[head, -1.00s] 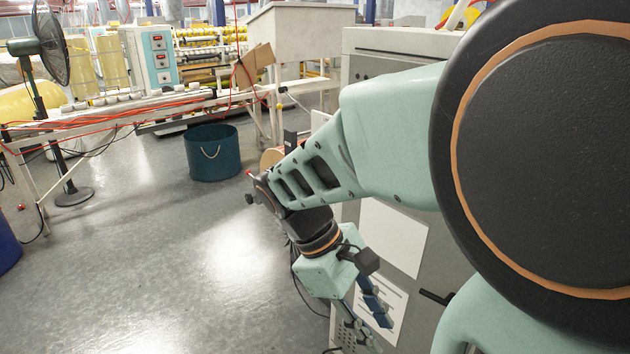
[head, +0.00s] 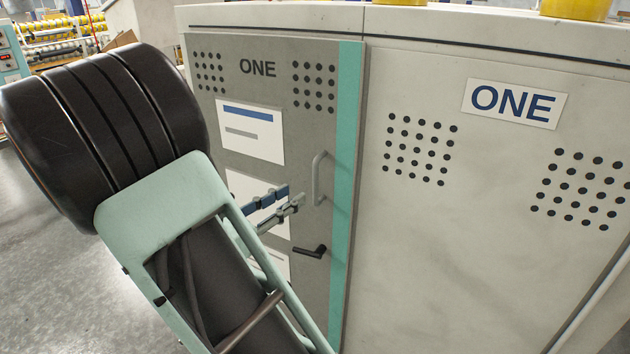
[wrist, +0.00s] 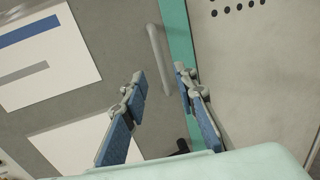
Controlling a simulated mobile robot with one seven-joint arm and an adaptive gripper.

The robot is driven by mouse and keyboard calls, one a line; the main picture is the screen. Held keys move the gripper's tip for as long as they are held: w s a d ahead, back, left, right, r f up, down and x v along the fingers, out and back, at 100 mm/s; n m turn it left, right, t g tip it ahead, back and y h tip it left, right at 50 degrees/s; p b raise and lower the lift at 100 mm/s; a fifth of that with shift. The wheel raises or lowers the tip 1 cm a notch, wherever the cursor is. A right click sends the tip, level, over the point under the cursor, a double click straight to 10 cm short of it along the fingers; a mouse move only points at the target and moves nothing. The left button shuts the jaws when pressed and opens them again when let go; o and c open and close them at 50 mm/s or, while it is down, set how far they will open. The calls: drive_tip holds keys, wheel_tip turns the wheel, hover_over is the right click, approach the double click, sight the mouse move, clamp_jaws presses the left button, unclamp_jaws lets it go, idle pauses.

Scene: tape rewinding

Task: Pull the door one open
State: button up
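Door one (head: 275,130) is a grey panel marked ONE, with a teal strip (head: 348,130) down its right side. It looks closed against the cabinet. A light grey vertical bar handle (head: 318,178) sits near the strip, and a black lever (head: 311,251) is below it. My gripper (head: 292,195) is just left of the bar handle in the head view. In the wrist view my gripper (wrist: 158,85) is open, and the bar handle (wrist: 159,55) appears between its two blue-padded fingers. Contact with the handle cannot be told.
A light cabinet panel (head: 480,230) with another ONE label (head: 514,103) stands right of the door. White printed sheets (head: 253,130) are on the door. Yellow objects (head: 577,8) stand on the cabinet top. Grey floor (head: 50,240) shows at left.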

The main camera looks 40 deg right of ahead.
sight(314, 182)
drive_tip(key=d, duration=0.3)
drive_tip(key=w+d, duration=0.1)
drive_tip(key=d, duration=0.5)
drive_tip(key=shift+w, duration=0.4)
drive_tip(key=shift+c, duration=0.3)
clamp_jaws()
